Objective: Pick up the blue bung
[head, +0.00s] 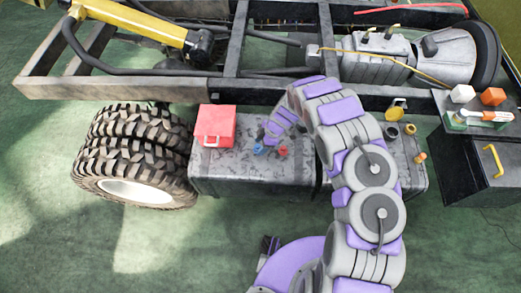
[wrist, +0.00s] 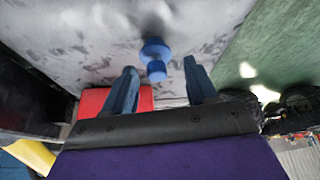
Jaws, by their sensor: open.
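The blue bung (head: 258,149) stands on the worn grey top of a tank (head: 225,170) on the chassis side. In the wrist view the blue bung (wrist: 154,49) shows a wide round part and a narrower end, with its tip between or just beyond my fingers. My gripper (wrist: 160,67) is open, one finger on each side of the bung, with visible gaps and no clear contact. In the head view my gripper (head: 268,138) hangs just above the bung, partly hidden by my arm.
A red box (head: 215,125) with a handle sits left of the bung. A small orange-red piece (head: 282,151) lies close on its right. A large double tyre (head: 135,155) is left of the tank. Chassis rails (head: 120,86) run behind. A black cabinet (head: 480,165) stands at right.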

